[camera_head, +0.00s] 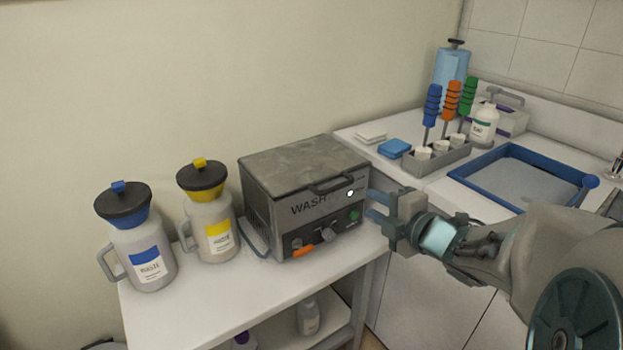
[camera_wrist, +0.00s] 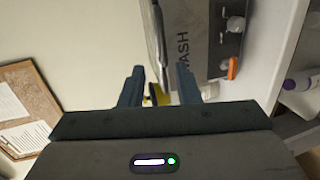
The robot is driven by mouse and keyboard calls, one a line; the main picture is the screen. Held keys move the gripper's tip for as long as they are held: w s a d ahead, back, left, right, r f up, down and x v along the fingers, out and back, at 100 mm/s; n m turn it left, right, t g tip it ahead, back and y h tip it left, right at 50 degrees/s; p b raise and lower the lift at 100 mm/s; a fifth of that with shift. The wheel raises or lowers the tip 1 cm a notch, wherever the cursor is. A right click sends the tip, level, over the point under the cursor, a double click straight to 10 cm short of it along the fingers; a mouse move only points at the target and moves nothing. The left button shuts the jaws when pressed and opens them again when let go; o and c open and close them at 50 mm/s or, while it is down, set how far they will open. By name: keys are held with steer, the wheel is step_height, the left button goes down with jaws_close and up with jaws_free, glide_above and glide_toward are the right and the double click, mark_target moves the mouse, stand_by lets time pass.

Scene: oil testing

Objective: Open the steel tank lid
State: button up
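The steel tank (camera_head: 300,222), a grey box marked WASH, stands on the white table. Its lid (camera_head: 300,165) lies flat and closed on top, with a dark bar handle (camera_head: 335,185) at the front edge. My gripper (camera_head: 370,205) is at the tank's right front, fingers pointing left toward its front face. The fingers are apart and I see nothing held between them. In the wrist view the tank front (camera_wrist: 203,45) shows turned sideways beyond my gripper (camera_wrist: 163,72), and a bar that looks like the handle (camera_wrist: 157,40) lies ahead between the fingers.
A rack (camera_head: 437,160) with coloured-handled tools, a white bottle (camera_head: 484,125) and a blue-rimmed tray (camera_head: 520,180) are on the right counter. A bottle (camera_head: 308,317) stands on the lower shelf.

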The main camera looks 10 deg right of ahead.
mark_target(334, 190)
steer(key=shift+n+y, duration=0.4)
steer(key=shift+n, duration=0.1)
steer(key=x, duration=0.4)
steer(key=b+x, duration=0.1)
steer(key=x, duration=0.8)
steer(key=shift+a+f+b, duration=0.35)
steer(key=shift+a+f, duration=0.05)
steer(key=shift+a, duration=0.1)
jaws_close()
